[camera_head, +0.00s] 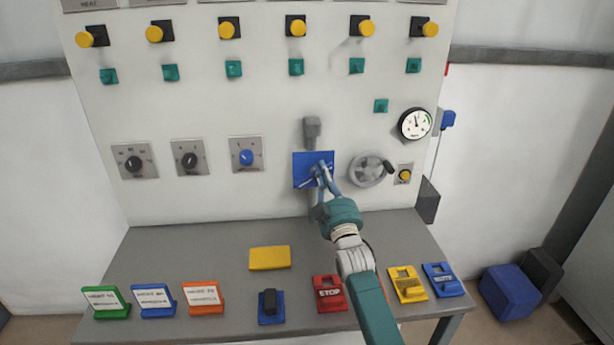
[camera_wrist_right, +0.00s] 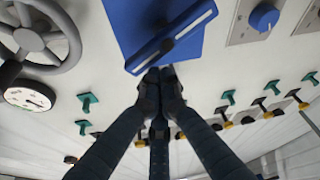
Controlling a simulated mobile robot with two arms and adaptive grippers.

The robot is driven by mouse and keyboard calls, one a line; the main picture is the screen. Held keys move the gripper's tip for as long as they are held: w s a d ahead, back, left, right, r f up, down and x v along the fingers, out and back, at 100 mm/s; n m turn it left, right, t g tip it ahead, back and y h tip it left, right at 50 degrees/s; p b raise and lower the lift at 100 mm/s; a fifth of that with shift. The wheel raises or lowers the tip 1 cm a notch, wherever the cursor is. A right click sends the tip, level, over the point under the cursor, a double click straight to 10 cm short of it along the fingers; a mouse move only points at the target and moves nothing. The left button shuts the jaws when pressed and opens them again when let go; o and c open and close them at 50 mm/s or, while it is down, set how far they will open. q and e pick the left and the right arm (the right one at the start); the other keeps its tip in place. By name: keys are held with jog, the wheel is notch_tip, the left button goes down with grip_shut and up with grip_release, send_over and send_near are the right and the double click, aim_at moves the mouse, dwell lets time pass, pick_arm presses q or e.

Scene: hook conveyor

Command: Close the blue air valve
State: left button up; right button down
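The blue air valve shows as a blue square plate (camera_head: 305,168) on the white panel, with a grey pipe piece above it. In the right wrist view the valve's blue bar handle (camera_wrist_right: 185,36), with pale stripes, lies slantwise across the plate. My right gripper (camera_head: 323,172) is at the plate, partly covering it and the handle in the head view. In the wrist view its dark fingers (camera_wrist_right: 160,76) come together at the tips, right at the near edge of the handle. I cannot tell whether they touch it. My left gripper is out of view.
A grey handwheel (camera_head: 370,169) and a gauge (camera_head: 415,124) are close on the right. A blue knob (camera_head: 246,157) is on the left. The grey table (camera_head: 200,245) below holds a yellow block (camera_head: 269,258) and several coloured signs and switches along its front.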

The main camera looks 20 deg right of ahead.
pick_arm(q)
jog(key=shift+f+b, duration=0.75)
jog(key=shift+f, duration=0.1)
pick_arm(e)
jog(key=shift+s+d+f+m+g+h, duration=0.15)
jog(key=shift+m+h, duration=0.35)
jog(key=shift+m, duration=0.55)
jog(key=shift+w+d+f+m+g+h, duration=0.15)
jog(key=shift+m+h, duration=0.35)
jog(key=shift+m, duration=0.6)
jog(key=shift+s+d+f+m+h, duration=0.2)
jog(key=shift+m+h, duration=0.3)
jog(key=shift+m, duration=0.55)
dwell(0.4)
notch_tip(320, 180, up, 4)
jog(key=p, duration=0.3)
pick_arm(q)
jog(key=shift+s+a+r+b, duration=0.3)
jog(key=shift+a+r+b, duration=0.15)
jog(key=shift+b, duration=0.65)
pick_arm(e)
jog(key=v, duration=1)
jog(key=shift+d, duration=0.15)
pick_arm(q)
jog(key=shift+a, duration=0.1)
pick_arm(e)
jog(key=shift+f, duration=0.1)
